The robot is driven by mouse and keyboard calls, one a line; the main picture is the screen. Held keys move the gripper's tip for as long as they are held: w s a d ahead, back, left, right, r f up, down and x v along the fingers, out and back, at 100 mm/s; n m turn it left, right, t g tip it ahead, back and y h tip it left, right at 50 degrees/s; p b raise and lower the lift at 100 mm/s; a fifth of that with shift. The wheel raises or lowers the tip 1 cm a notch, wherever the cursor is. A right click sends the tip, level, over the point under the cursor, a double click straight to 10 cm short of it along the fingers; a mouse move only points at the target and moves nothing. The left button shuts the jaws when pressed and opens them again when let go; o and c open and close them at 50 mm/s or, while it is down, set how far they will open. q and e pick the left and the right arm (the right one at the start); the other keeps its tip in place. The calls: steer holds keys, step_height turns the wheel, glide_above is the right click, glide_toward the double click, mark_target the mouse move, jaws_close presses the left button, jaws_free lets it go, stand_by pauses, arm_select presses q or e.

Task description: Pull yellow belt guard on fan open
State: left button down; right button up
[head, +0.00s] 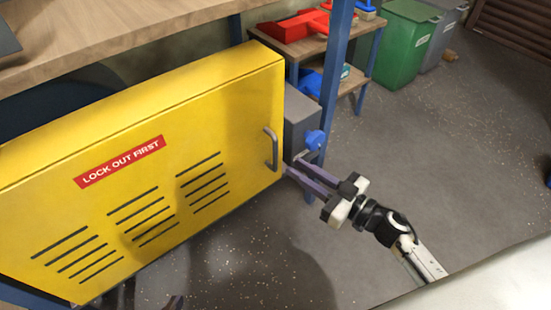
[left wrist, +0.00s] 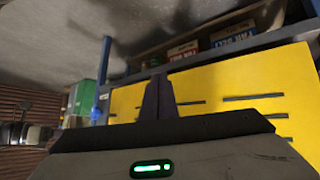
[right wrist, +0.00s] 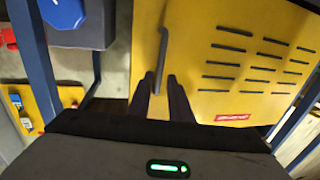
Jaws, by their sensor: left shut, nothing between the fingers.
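The yellow belt guard (head: 120,170) fills the left of the head view, with a red "LOCK OUT FIRST" label and vent slots. Its grey bar handle (head: 272,149) is near its right edge. My right gripper (head: 291,168) is open just right of the handle. In the right wrist view the handle (right wrist: 161,60) shows between the spread fingertips (right wrist: 160,85); I cannot tell whether they touch it. The left wrist view shows my left gripper (left wrist: 158,80) shut and empty, with the yellow guard (left wrist: 225,90) beyond it.
A grey box (head: 299,118) with a blue knob (head: 315,139) stands beside the guard, near a blue post (head: 336,70). A wooden bench top (head: 100,35) overhangs the guard. A green bin (head: 402,45) stands at the back.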

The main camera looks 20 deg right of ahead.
mark_target(276, 168)
steer(key=b+x, duration=0.1)
steer(key=x, duration=0.7)
steer(key=shift+w+a, duration=0.15)
jaws_close()
